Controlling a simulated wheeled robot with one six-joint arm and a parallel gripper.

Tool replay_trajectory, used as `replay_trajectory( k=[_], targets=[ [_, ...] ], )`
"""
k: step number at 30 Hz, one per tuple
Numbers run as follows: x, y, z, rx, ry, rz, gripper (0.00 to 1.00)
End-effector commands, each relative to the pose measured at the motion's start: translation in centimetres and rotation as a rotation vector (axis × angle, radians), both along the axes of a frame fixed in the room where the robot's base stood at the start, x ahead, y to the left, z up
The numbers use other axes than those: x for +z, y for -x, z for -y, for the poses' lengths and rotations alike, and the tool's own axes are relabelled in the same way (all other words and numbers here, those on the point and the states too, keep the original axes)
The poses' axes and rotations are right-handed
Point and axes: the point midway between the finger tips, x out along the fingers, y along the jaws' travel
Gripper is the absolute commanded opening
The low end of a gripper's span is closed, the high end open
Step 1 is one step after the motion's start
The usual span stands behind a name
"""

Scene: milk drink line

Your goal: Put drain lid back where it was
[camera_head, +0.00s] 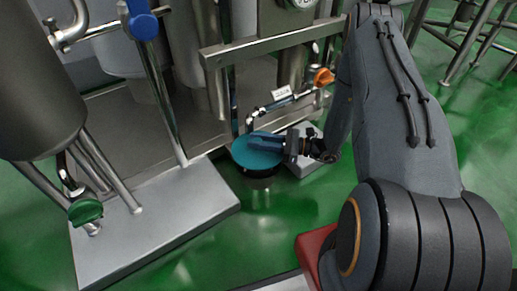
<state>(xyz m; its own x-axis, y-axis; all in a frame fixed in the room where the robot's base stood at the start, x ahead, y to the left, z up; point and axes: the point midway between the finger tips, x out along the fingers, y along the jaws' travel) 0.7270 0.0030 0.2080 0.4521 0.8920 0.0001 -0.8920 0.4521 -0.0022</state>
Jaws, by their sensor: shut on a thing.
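The drain lid (242,156) is a flat teal disc near the middle of the view. My gripper (262,142) is shut on the lid, with its fingers over the disc's upper right part. A dark round shape with a shiny metal body below it (260,182) shows just under the lid's front edge, close to the green floor. I cannot tell whether the lid touches it or hangs a little above it. The lid's far right part is hidden by my gripper.
A metal plinth (165,222) carries a tank's legs at left, with a green valve handle (85,211). A steel frame with pipes and an orange handle (323,76) stands behind the lid. A small grey block (304,164) is beside my gripper. Green floor (262,228) is open in front.

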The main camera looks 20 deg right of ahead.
Motion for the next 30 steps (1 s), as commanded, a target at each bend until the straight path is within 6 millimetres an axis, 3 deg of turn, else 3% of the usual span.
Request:
replay_trajectory(
  k=[3, 7, 30],
  targets=[
    [-2.1, 0.0, 0.2, -0.003, -0.001, -0.002, 0.00],
    [-3.3, 0.0, 0.2, -0.002, -0.001, -0.002, 0.00],
    [-4.6, 0.1, 0.2, -0.002, -0.001, -0.002, 0.00]
  ],
)
